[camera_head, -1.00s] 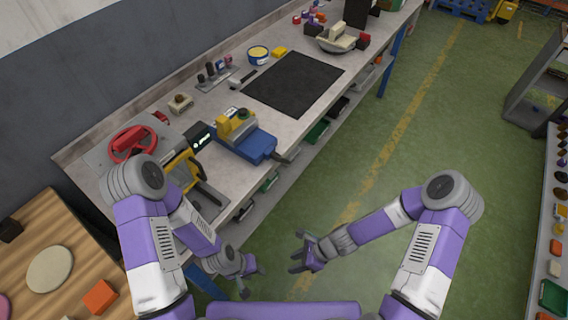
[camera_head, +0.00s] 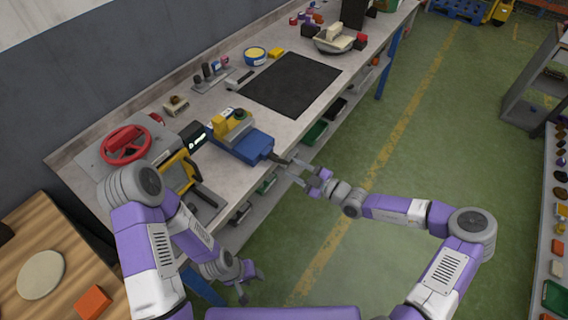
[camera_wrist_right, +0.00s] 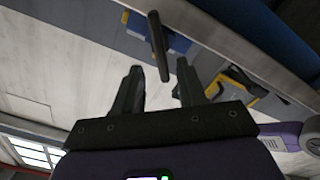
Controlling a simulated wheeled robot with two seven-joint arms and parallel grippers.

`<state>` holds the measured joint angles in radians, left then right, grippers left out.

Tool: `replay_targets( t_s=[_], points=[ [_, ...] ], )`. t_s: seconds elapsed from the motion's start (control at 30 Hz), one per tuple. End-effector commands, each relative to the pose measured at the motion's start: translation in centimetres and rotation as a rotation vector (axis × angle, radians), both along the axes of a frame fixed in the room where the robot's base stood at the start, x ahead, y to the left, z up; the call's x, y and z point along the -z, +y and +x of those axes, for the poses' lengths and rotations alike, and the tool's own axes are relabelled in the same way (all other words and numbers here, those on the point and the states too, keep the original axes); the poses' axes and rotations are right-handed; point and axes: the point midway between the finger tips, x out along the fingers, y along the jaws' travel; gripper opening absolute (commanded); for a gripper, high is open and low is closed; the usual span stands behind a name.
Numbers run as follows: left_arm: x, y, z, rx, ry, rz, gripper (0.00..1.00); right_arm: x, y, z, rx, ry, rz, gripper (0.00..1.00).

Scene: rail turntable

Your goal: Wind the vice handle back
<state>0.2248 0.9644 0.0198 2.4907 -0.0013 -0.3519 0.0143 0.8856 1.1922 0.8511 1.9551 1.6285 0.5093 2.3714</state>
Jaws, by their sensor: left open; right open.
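The blue vice (camera_head: 252,146) stands at the front edge of the workbench, with a yellow block (camera_head: 231,126) at its top. Its dark handle (camera_head: 279,159) sticks out past the bench edge. In the right wrist view the handle (camera_wrist_right: 159,46) is a dark bar ahead of the fingertips, roughly in line with the gap between them. My right gripper (camera_head: 305,176) is open and empty, just off the handle; I see no contact. It also shows in the right wrist view (camera_wrist_right: 158,78). My left gripper (camera_head: 246,272) is open and low, away from the bench.
A red handwheel (camera_head: 126,145) and a yellow-framed device (camera_head: 180,172) are left of the vice. A black mat (camera_head: 291,84) lies behind it to the right. Bins (camera_head: 314,133) sit under the bench edge. The green floor (camera_head: 400,165) is open to the right.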

Motion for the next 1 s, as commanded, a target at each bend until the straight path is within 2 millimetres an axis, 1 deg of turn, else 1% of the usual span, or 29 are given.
replay_targets(
  t_s=[0.03,0.13,0.3,0.43,0.63,0.67,0.9,1.0],
  points=[
    [0.3,0.0,0.0,0.0,0.0,0.0,0.43,0.2,0.9,0.5,-0.003,0.0,0.0,0.4],
    [0.5,0.0,0.0,0.0,0.0,0.0,0.43,0.1,2.1,1.4,-0.004,-0.001,-0.001,0.4],
    [0.7,0.0,0.0,0.0,0.0,0.0,0.43,0.1,3.4,2.4,-0.002,-0.001,-0.003,0.4],
    [0.8,0.0,0.0,0.0,0.0,0.0,0.43,0.1,3.8,2.7,-0.002,-0.001,-0.004,0.4],
    [0.7,0.0,0.0,0.0,0.0,0.0,0.43,0.1,3.8,2.7,-0.003,-0.001,-0.005,0.4],
    [0.7,0.0,0.0,0.0,0.0,0.0,0.43,0.1,3.8,2.7,-0.002,-0.001,-0.006,0.37],
    [0.7,0.0,0.0,0.0,0.0,0.0,0.43,0.1,3.8,2.7,-0.002,-0.001,-0.006,0.01],
    [0.7,0.0,0.0,0.0,0.0,0.0,0.43,0.1,3.8,2.7,-0.002,-0.002,-0.006,0.0]
  ],
)
